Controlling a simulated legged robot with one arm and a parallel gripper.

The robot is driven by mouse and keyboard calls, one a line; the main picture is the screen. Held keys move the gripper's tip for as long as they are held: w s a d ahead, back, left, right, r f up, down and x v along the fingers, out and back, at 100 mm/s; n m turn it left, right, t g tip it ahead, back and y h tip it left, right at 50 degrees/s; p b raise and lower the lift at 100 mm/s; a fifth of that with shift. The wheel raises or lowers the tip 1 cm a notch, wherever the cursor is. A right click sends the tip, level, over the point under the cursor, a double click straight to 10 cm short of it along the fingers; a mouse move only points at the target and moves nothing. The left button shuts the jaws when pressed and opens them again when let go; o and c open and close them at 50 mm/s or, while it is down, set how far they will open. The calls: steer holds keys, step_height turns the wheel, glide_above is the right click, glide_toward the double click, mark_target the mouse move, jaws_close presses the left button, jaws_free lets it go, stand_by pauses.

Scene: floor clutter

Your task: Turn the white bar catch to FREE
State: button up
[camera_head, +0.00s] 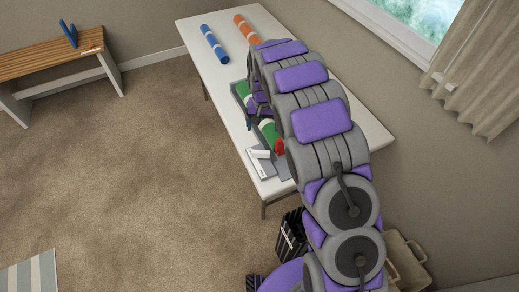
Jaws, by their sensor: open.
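The white bar catch (260,154) sits near the front end of the white table, on a grey plate (262,169) with a pale label. The bar lies roughly crosswise in the picture. The plate's lettering is too small to read, so I cannot tell which mark the bar points to. A red part (279,147) stands just right of the bar. My gripper (252,117) hangs over the grey tray, farther up the table than the catch and apart from it. It is open, and mostly hidden by my arm.
A grey tray (238,93) holds a green roll (268,133). A blue roll (215,44) and an orange roll (246,28) lie at the table's (222,85) far end. A black crate (291,236) and a tan bag (405,258) stand low near my base.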

steer(key=b, duration=0.2)
glide_toward(260, 151)
step_height(260, 151, down, 10)
steer(key=shift+s+d+f, duration=0.15)
steer(key=shift+d+f, duration=0.05)
stand_by(0.3)
steer(key=c, duration=0.7)
